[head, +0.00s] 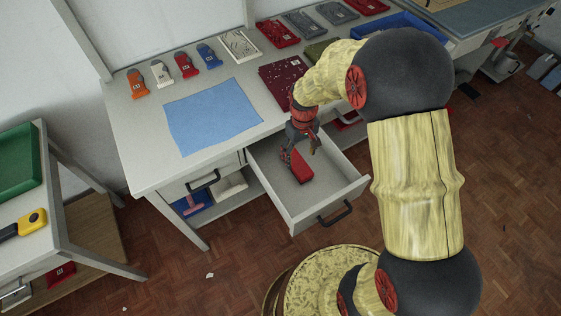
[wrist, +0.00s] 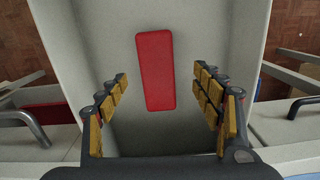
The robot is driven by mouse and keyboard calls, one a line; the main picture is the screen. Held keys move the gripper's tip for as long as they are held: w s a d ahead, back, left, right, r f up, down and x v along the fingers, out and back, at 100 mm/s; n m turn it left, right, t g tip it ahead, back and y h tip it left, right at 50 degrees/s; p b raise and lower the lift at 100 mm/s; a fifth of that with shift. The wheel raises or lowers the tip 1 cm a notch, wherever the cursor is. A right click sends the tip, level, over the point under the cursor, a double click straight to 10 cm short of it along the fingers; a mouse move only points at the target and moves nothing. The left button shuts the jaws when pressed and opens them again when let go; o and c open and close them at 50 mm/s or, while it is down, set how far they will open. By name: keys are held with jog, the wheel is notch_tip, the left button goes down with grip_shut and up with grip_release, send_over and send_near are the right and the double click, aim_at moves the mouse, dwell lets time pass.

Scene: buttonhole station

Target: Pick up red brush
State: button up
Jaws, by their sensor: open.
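The red brush (head: 303,167) lies in the open drawer (head: 345,184) below the worktop. In the wrist view the red brush (wrist: 155,70) is a plain red block, lying lengthwise on the light drawer floor (wrist: 195,40). My gripper (head: 298,150) reaches down into the drawer beside and over the brush. In the wrist view my gripper (wrist: 163,88) is open, its two padded fingers apart on either side of the brush's near end. No contact with the brush shows. In the head view my gripper hides part of the brush.
The drawer walls stand close around my gripper; a dark handle (head: 335,213) is on the drawer front. On the worktop (head: 150,175) lie a blue cloth (head: 212,115), several small coloured items and dark red folded fabric (head: 283,83). A side table with a green tray (head: 15,165) stands at left.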

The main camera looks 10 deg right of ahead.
aim_at(297, 162)
jog(key=shift+w+a+r, duration=0.15)
jog(key=shift+w+r, duration=0.15)
jog(key=shift+w, duration=0.45)
jog(key=shift+f, duration=0.1)
jog(key=shift+f+n, duration=0.3)
jog(key=shift+f, duration=0.05)
jog(key=shift+f+b, duration=0.5)
jog(key=shift+f, duration=0.35)
notch_tip(297, 162, down, 5)
jog(key=b, duration=0.2)
jog(key=shift+w+f+b, duration=0.15)
jog(key=shift+b, duration=0.2)
jog(key=shift+c, duration=0.4)
jog(key=c, duration=1)
